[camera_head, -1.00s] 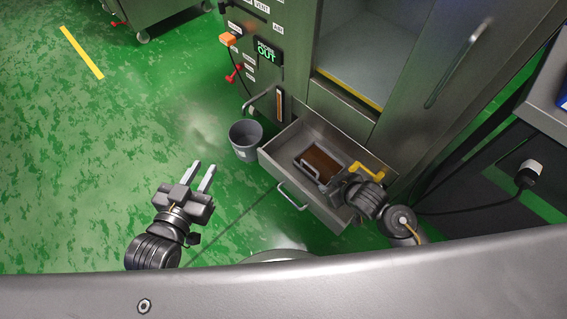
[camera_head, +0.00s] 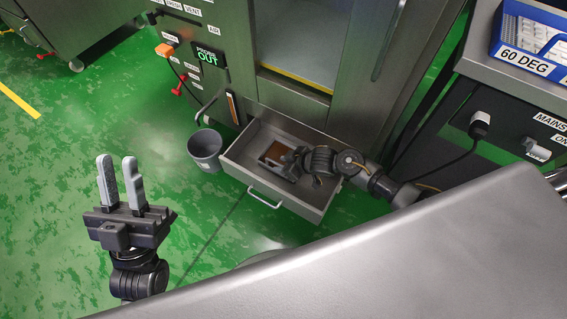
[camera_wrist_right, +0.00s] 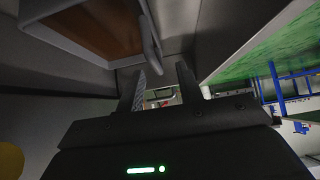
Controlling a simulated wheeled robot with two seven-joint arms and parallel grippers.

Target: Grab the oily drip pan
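The oily drip pan (camera_head: 277,151), a grey tray with a brown inside, lies in the pulled-out drawer. In the right wrist view the drip pan (camera_wrist_right: 95,22) fills the upper left, its bar handle at its right side. My right gripper (camera_head: 290,163) is low in the drawer at the pan's right side, partly hiding it. In the wrist view the right gripper (camera_wrist_right: 161,72) has its fingers apart. The handle is close to the left fingertip; I cannot tell if they touch. My left gripper (camera_head: 117,160) is open and empty above the floor.
The open drawer (camera_head: 238,158) of the grey cabinet has low walls around my right gripper. A grey bucket (camera_head: 205,150) stands left of it. A bench with a blue box (camera_head: 530,35) and a plugged cable is at the right.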

